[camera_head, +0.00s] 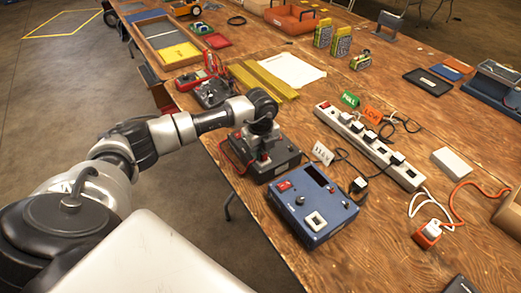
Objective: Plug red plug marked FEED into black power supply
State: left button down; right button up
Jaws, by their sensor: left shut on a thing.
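The black power supply (285,165) sits on the wooden table near its left edge, just behind a blue power box (312,208). My left gripper (261,148) points down at the top of the black power supply. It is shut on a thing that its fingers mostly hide. A red cord (226,155) loops at the left side of the supply toward the gripper, so the held thing appears to be the red plug. I cannot tell whether the plug is seated in the supply. The FEED marking cannot be read. My right gripper is not in view.
A white power strip (370,147) with several plugs and tags lies to the right. A black plug (358,185) lies beside the blue box. An orange plug (428,235) with an orange cord is at the right. Red and dark devices (212,92) stand behind my arm.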

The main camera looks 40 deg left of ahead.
pick_arm(q)
jog(key=shift+f, duration=0.1)
dwell(0.3)
jog(key=c, duration=0.6)
grip_release()
jog(key=shift+o, duration=0.2)
jog(key=shift+r+p, duration=2.95)
jog(key=shift+r, duration=0.85)
